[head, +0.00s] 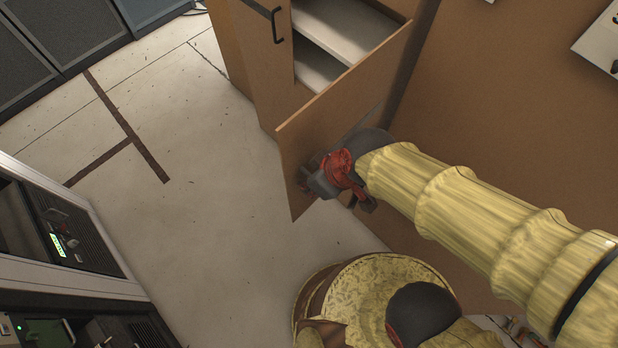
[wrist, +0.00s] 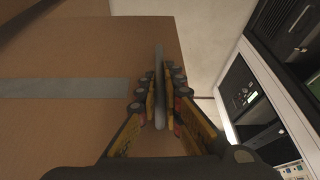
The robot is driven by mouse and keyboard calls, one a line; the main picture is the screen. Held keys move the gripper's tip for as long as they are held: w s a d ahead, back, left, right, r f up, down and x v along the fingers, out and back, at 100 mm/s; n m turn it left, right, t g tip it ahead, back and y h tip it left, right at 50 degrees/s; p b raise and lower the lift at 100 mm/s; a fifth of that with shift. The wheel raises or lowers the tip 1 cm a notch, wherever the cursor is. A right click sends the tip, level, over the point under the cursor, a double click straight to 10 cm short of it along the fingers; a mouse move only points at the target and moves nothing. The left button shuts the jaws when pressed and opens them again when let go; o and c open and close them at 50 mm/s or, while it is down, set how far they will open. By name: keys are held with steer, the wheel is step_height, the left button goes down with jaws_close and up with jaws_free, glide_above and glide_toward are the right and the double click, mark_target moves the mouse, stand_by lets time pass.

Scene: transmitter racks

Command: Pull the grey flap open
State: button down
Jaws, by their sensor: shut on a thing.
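A brown wooden cabinet door (head: 318,125) stands swung open from its cabinet, with pale shelves showing behind it. No plainly grey flap shows; this panel is brown. In the wrist view the brown panel (wrist: 90,50) fills the left, with a grey band (wrist: 60,88) running across it. A slim grey upright bar (wrist: 159,75), seemingly the door's handle, stands near the panel's right edge. My gripper (wrist: 160,100) is shut on this bar, one finger on each side. In the head view my gripper (head: 318,182) is at the door's lower outer face and hides the handle.
The neighbouring cabinet front has a dark handle (head: 277,24). Pale shelves (head: 345,28) lie inside the cabinet. A brown panel (head: 490,90) rises at the right. An equipment rack (head: 62,235) stands at the lower left, dark cabinets (head: 60,35) at upper left. The floor (head: 200,220) between is clear.

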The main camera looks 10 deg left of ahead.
stand_by(0.3)
steer(key=c, duration=1.9)
jaws_free()
steer(key=shift+r, duration=0.1)
steer(key=v, duration=1.1)
steer(key=shift+s+d+r, duration=0.2)
steer(key=shift+r, duration=0.15)
steer(key=w+d+r+m+t+h, duration=0.1)
steer(key=d+m, duration=0.2)
steer(key=d, duration=0.3)
steer(key=w+d+r+m+t+h, duration=0.1)
steer(key=d+m, duration=0.3)
steer(key=d, duration=0.2)
steer(key=w+d+r+m+t+h, duration=0.1)
steer(key=d+r+m, duration=0.1)
steer(key=d+m, duration=0.2)
steer(key=shift+d+h, duration=0.3)
steer(key=shift+d, duration=0.6)
